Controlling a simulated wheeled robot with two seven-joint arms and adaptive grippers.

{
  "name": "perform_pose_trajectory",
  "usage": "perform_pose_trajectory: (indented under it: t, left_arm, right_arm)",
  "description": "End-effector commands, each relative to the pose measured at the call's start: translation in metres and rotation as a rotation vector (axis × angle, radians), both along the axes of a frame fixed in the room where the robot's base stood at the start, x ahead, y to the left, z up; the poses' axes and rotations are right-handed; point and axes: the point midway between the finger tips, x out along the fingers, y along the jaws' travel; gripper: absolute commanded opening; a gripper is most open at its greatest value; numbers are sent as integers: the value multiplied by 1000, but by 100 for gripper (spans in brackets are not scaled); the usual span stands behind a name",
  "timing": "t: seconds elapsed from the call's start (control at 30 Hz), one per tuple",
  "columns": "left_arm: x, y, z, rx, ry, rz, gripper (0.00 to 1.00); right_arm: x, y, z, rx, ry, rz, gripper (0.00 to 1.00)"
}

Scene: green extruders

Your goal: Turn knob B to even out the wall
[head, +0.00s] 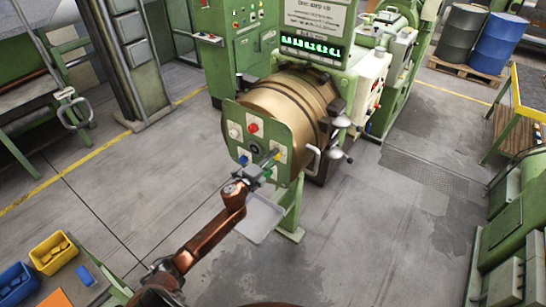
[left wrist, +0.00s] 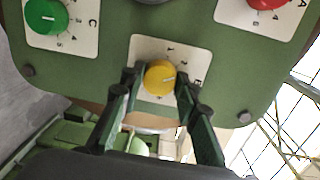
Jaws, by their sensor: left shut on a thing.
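The green end plate (head: 285,130) of the bronze extruder head carries several knobs on white labelled cards. The yellow knob (left wrist: 160,77) has a numbered dial card, with a letter at its right that looks like B, partly hidden. Its white pointer mark points to the right in the left wrist view. My left gripper (left wrist: 157,84) is shut on the yellow knob, one finger on each side. In the head view the left gripper (head: 267,166) is at the plate's lower right. The green knob (left wrist: 46,16) marked C and the red knob (left wrist: 267,3) marked A are untouched.
A screen (head: 312,47) with green bar-like marks stands above the bronze cylinder (head: 290,98). Silver handles (head: 341,122) stick out at its right. Blue and yellow bins (head: 53,252) are at lower left. The floor around the machine is clear.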

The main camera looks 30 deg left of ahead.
Motion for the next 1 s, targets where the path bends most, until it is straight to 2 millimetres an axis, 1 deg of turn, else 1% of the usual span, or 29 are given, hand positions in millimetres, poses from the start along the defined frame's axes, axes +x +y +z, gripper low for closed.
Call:
perform_pose_trajectory:
  t: [0.2, 0.37, 0.9, 0.93, 1.0]
  left_arm:
    - [0, 1, 1, -107, 8, 1, 5]
    - [0, 1, 0, -149, 12, 1, 5]
    - [0, 1, 0, -169, 13, 1, 5]
    - [0, 1, 0, -169, 13, 1, 31]
    - [0, 1, 0, -169, 13, 0, 36]
  right_arm:
    - [0, 0, 6, 0, 0, 0, 40]
    - [0, 0, 8, 0, 0, 0, 40]
    - [0, 5, 8, 5, 0, -1, 40]
    - [0, 5, 8, 5, 0, -1, 40]
    - [0, 5, 8, 5, 0, -1, 40]
